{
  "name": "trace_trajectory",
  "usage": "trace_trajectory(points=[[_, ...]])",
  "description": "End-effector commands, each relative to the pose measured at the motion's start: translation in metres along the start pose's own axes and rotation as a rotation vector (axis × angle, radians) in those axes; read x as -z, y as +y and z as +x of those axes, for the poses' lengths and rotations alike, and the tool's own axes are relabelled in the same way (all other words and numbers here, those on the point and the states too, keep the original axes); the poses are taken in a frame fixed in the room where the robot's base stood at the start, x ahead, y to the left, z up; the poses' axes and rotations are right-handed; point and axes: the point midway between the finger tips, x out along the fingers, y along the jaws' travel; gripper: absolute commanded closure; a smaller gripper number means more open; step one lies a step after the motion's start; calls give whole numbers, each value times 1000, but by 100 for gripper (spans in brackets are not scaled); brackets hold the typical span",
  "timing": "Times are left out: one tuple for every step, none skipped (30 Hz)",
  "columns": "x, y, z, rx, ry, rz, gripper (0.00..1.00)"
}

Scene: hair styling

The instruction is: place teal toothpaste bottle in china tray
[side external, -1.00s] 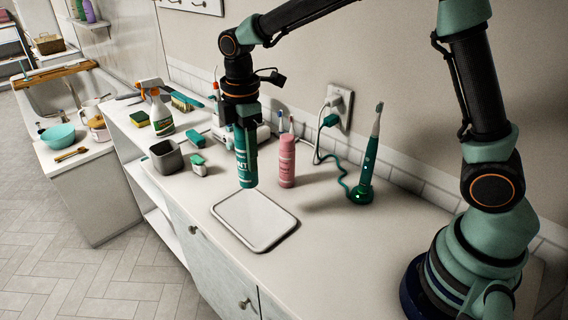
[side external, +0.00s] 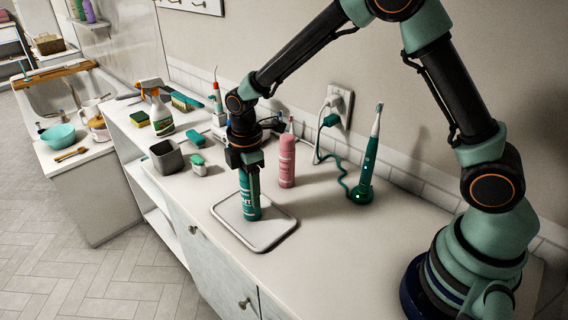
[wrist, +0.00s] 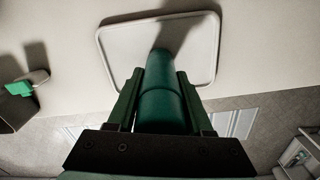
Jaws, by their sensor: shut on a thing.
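The teal toothpaste bottle (side external: 249,196) is upright in my gripper (side external: 246,167), over the back part of the china tray (side external: 262,236). The tray is white, shallow and rounded at the corners. The bottle's lower end is at or very near the tray's surface; I cannot tell whether it touches. In the wrist view my gripper (wrist: 161,100) has its two fingers on either side of the bottle (wrist: 162,104), which extends over the tray (wrist: 204,58) and casts a shadow there. The bottle's top is hidden by the gripper.
A pink bottle (side external: 287,162) stands behind the tray, and a green electric toothbrush (side external: 364,178) stands to the right. A grey square cup (side external: 166,157) and a small green-topped item (side external: 199,168) lie to the left. The counter right of the tray is clear.

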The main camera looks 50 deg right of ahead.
Motion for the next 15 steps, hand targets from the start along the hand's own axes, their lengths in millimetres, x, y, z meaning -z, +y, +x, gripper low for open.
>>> trace_trajectory(points=[[0,0,0,0,0,0,100],[0,0,1,0,0,0,100],[0,0,2,0,0,0,100],[0,0,3,0,0,0,100],[0,0,3,0,0,0,45],[0,0,3,0,0,0,30],[0,0,3,0,0,0,19],[0,0,3,0,0,0,19],[0,0,3,0,0,0,19],[0,0,3,0,0,0,19],[0,0,3,0,0,0,19],[0,0,3,0,0,0,19],[0,0,3,0,0,0,19],[0,0,3,0,0,0,19],[0,0,2,0,0,0,19]])
